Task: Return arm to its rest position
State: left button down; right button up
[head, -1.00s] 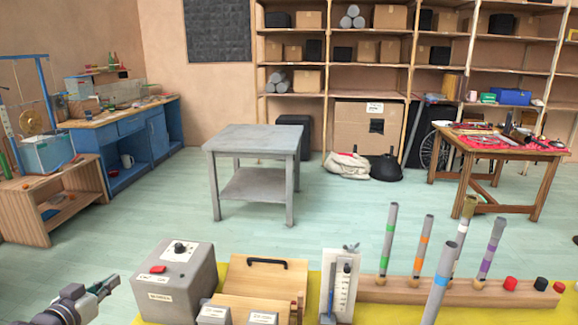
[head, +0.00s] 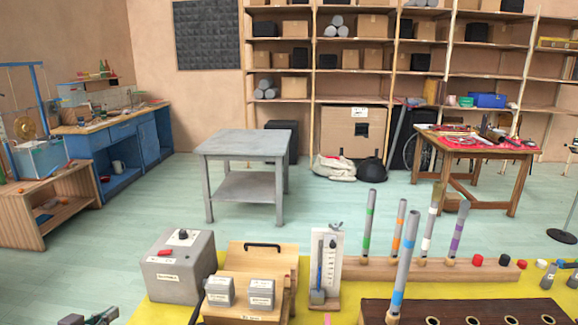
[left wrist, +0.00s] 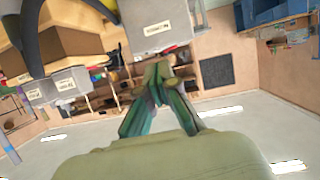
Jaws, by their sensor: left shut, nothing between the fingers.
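My left gripper (head: 90,320) shows only in part at the bottom left corner of the head view, left of the yellow-topped table (head: 150,314) and apart from the things on it. In the left wrist view the fingers of my left gripper (left wrist: 160,72) come together at the tips, with nothing held between them. My right arm and gripper do not show in either view.
A grey box with a red button (head: 180,268) is closest to my left gripper; it also shows in the left wrist view (left wrist: 160,22). A wooden box (head: 262,262), a gauge stand (head: 327,262) and striped tubes (head: 367,222) stand rightward. Open floor (head: 100,235) lies beyond.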

pick_arm(q)
jog(key=s+d+f+m+g, duration=0.2)
jog(key=s+d+f+g, duration=0.4)
jog(key=s+d+f, duration=0.8)
jog(key=s+d+n+g+y, duration=0.1)
jog(key=s+d+g, duration=0.15)
jog(key=s, duration=0.65)
jog(key=s+d+g+y, duration=0.1)
jog(key=s+d+g, duration=0.15)
jog(key=s, duration=0.55)
notch_tip(320, 180, down, 27)
jog(key=s, duration=0.2)
jog(key=s+a+f+g, duration=0.1)
jog(key=s+a+f, duration=0.1)
jog(key=s+f, duration=1.2)
jog(key=shift+s+f+g, duration=0.4)
jog(key=shift+s, duration=0.5)
jog(key=shift+a, duration=0.1)
